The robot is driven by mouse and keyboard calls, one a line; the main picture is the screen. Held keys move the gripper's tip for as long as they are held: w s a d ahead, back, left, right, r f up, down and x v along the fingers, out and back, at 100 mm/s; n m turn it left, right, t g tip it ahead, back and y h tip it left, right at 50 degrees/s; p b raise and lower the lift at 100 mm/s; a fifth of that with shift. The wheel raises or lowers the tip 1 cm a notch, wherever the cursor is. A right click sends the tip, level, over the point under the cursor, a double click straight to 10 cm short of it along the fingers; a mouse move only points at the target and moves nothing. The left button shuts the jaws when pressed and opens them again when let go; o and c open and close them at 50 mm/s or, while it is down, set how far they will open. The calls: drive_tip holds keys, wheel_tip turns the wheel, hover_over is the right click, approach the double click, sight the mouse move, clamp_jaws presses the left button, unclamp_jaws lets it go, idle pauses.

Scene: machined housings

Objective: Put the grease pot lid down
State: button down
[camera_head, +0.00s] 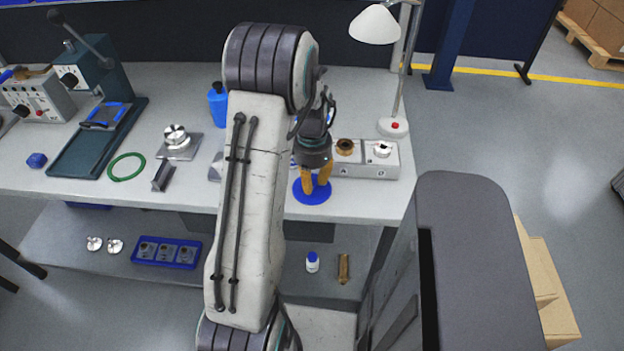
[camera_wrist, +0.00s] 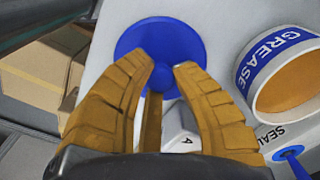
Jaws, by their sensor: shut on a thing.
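The grease pot lid is a round blue disc with a small knob, seen in the wrist view (camera_wrist: 150,38) and near the bench's front edge in the head view (camera_head: 312,197). My gripper (camera_head: 316,182) has its orange fingers shut on the knob, with the fingertips on either side of it in the wrist view (camera_wrist: 164,72). I cannot tell whether the lid touches the bench or hangs just above it. The open grease pot (camera_wrist: 247,75), white with a blue GREASE band and orange-brown grease inside, stands to the right in the wrist view.
A blue bottle (camera_head: 217,103) and green ring (camera_head: 126,167) are left. The bench (camera_head: 225,200) has bare room along its front edge.

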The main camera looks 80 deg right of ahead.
drive_tip(key=shift+f, duration=0.15)
drive_tip(key=c, duration=1.1)
unclamp_jaws()
wheel_tip(320, 180, up, 12)
drive_tip(key=shift+r, duration=0.2)
